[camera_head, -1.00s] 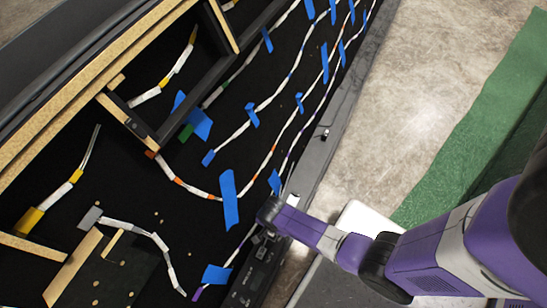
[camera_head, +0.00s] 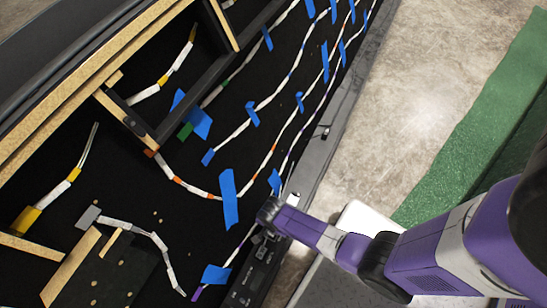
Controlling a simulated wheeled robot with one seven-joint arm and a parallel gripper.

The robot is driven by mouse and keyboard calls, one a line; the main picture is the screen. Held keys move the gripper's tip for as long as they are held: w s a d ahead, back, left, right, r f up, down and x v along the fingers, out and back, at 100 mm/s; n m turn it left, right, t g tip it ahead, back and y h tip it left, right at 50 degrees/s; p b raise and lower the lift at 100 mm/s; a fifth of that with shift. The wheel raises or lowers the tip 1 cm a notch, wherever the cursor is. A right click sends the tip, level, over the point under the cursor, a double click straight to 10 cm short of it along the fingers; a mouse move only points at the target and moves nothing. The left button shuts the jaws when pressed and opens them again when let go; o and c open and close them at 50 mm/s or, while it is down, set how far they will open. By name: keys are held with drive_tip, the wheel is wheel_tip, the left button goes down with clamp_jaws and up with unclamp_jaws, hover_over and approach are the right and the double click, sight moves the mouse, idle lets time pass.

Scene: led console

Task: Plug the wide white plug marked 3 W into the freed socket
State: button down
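My gripper end (camera_head: 268,216) is over the black strip (camera_head: 262,262) along the console's near edge. The fingers are too small and hidden by my wrist to tell open or shut. Small pale shapes show just below it, but I cannot tell whether one is a plug. The strip carries small dark fittings and faint marks; I cannot make out which is the freed socket. No plug marked 3 W can be read. A grey block-shaped connector (camera_head: 89,216) ends a white-wrapped cable (camera_head: 130,226) at the lower left, well away from my gripper.
Several white-wrapped cables run across the black console board (camera_head: 110,180), held by blue tape (camera_head: 229,198). Wooden strips (camera_head: 75,265) and a dark frame stand at the left. Bare concrete floor (camera_head: 400,90) and a green mat (camera_head: 475,130) lie to the right.

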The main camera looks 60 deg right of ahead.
drive_tip(key=shift+s+f+b, duration=0.1)
drive_tip(key=shift+f+b, duration=0.65)
drive_tip(key=shift+f, duration=0.15)
idle(0.7)
drive_tip(key=c, duration=1.3)
unclamp_jaws()
drive_tip(key=shift+c, duration=0.9)
drive_tip(key=shift+o, duration=0.7)
drive_tip(key=shift+r+p, duration=0.75)
drive_tip(key=shift+p, duration=0.05)
drive_tip(key=shift+o, duration=1.1)
drive_tip(key=shift+r+p, duration=0.5)
drive_tip(key=shift+p, duration=0.05)
drive_tip(key=shift+r+p, duration=2.45)
drive_tip(key=shift+r, duration=0.1)
